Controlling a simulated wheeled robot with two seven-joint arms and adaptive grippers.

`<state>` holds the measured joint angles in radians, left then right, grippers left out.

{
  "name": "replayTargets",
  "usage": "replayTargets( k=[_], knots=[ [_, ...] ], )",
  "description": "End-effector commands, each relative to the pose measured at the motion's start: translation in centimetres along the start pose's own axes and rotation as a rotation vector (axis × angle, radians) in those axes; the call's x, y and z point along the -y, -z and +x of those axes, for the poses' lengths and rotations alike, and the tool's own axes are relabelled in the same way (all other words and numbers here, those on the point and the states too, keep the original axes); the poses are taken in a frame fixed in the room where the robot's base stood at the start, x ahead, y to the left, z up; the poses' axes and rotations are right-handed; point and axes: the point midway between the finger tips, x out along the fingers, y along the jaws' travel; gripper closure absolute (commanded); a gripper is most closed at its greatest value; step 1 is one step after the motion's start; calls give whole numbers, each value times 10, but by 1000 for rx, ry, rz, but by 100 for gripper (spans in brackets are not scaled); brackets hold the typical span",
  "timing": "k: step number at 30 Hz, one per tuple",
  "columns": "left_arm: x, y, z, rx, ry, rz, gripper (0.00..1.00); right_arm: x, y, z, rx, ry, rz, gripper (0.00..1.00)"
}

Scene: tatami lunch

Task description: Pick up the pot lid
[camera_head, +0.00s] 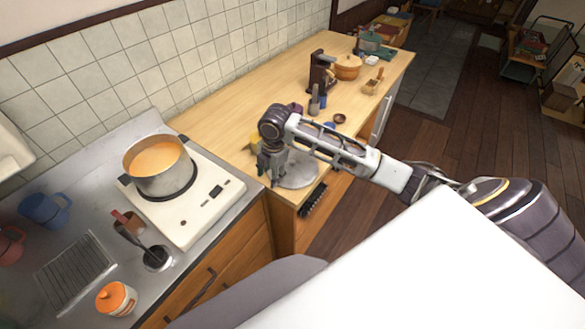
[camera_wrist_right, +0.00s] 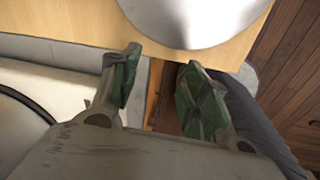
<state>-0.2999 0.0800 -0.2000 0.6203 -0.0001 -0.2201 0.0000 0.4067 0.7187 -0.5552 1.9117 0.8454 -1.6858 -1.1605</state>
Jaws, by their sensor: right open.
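A round silver pot lid (camera_head: 298,172) lies on the wooden counter at its near end, partly hidden by my right gripper. It also shows at the top of the right wrist view (camera_wrist_right: 195,14), cut off by the frame edge. My right gripper (camera_head: 268,180) points down beside the lid's left edge. In the wrist view its two green-padded fingers (camera_wrist_right: 162,65) are apart with nothing between them, and the lid lies beyond the fingertips. The lid's knob is not clearly visible. My left gripper is not in view.
A steel pot (camera_head: 165,178) of orange soup stands on a white cooktop (camera_head: 215,203) left of the gripper. A black brush-like item (camera_head: 313,199) is at the counter's front edge. A dark coffee maker (camera_head: 320,72) and an orange pot (camera_head: 347,66) stand farther back.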

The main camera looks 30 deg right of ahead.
Motion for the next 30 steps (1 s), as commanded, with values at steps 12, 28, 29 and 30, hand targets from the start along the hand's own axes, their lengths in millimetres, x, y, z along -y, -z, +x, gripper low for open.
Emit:
replayTargets(
  k=[12,28,29,30],
  knots=[
    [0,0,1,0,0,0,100,-17,-62,-57,40,75,-238,54],
    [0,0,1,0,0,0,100,-20,-112,-114,32,133,-403,54],
    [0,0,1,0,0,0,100,-20,-112,-114,32,134,-404,54],
    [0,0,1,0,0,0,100,-20,-112,-114,31,134,-405,54]
  ],
)
